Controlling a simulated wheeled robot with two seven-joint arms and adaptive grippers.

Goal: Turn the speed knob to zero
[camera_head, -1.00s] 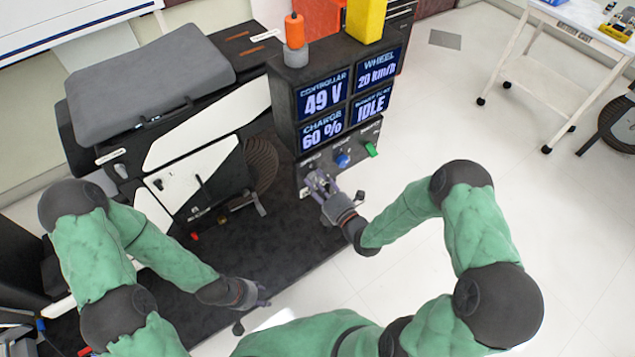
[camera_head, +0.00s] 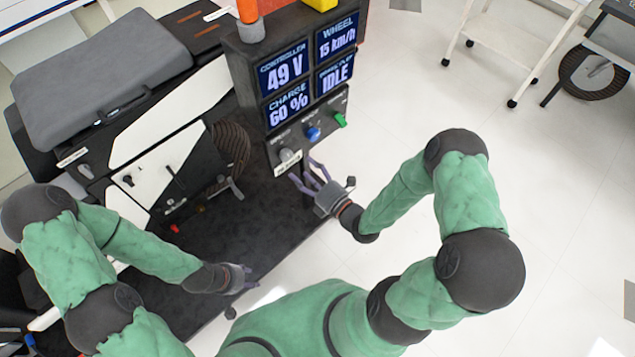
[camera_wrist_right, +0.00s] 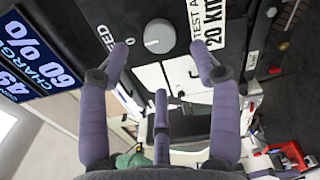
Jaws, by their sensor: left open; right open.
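The speed knob (camera_head: 286,154) is a round grey knob at the left of the control panel's lower face. In the right wrist view the knob (camera_wrist_right: 159,36) sits beside "EED" lettering, a 0 mark and a white label. My right gripper (camera_head: 305,176) is open just in front of and below the knob. In its wrist view the spread purple fingers (camera_wrist_right: 162,62) hold nothing and appear apart from the knob. My left gripper (camera_head: 246,281) is open and empty, low over the dark mat. The wheel display (camera_head: 337,40) reads 15 km/h.
A blue knob (camera_head: 313,134) and a green switch (camera_head: 340,120) are to the right of the speed knob. The controller display (camera_head: 284,74) reads 49 V. A scooter-like chassis (camera_head: 170,150) stands at the left.

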